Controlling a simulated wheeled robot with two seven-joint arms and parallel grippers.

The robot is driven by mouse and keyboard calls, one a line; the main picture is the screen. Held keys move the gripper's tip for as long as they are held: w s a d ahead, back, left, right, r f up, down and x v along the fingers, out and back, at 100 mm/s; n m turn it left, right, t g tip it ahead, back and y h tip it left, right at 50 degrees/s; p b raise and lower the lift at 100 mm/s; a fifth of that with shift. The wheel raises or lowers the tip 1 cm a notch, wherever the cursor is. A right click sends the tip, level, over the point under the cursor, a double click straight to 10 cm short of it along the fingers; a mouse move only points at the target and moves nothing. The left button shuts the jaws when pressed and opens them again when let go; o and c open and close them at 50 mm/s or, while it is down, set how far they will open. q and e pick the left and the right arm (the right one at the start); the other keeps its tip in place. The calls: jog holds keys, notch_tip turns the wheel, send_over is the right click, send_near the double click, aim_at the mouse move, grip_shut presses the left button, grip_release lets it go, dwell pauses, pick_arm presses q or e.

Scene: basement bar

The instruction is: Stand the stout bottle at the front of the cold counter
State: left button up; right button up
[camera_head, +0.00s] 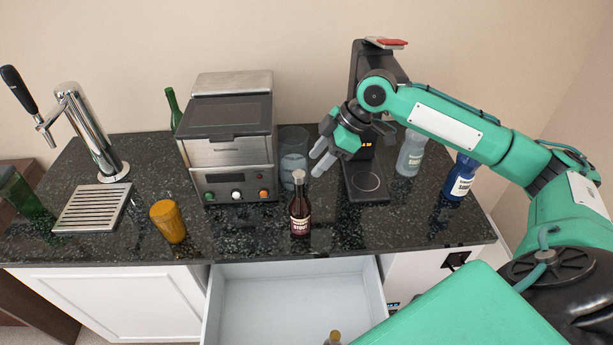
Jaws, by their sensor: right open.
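The stout bottle (300,215), dark brown with a dark label and a pale cap, stands upright on the black speckled counter (250,231), close to its front edge and above the open drawer. My right gripper (319,164) is open and empty. Its pale fingertips are just up and to the right of the bottle's cap in the picture, apart from the bottle. My left gripper is not in view.
An open, white drawer (290,282) juts out below the counter, with a gold-topped item (334,338) at its near end. A steel machine (232,140), a glass (293,150), a black coffee machine (366,187), an amber cup (168,222), a blue bottle (460,180) and a beer tap (90,130) stand around.

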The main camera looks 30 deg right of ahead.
jog(key=v, duration=0.3)
jog(key=shift+r, duration=0.2)
dwell(0.4)
